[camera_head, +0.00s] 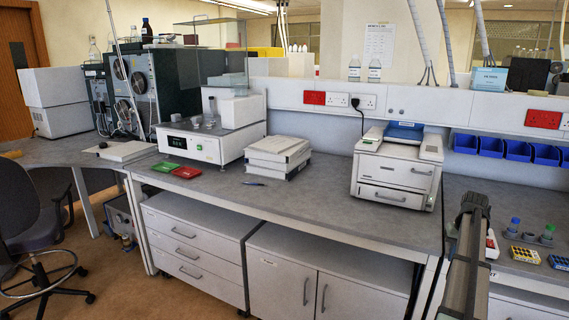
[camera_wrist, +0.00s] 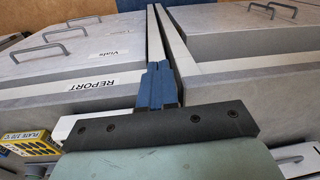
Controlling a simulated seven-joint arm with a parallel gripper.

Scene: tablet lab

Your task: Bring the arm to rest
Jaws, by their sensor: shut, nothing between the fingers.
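My gripper (camera_wrist: 154,82) shows in the wrist view with its blue fingers together and nothing between them. It points toward a narrow gap between grey cabinet or drawer fronts, and I cannot tell whether it touches them. In the head view my dark arm rises from the bottom right in front of the bench. My fingertips cannot be made out there.
The wrist view shows a REPORT label (camera_wrist: 92,81) and handles. An office chair (camera_head: 35,220) stands left.

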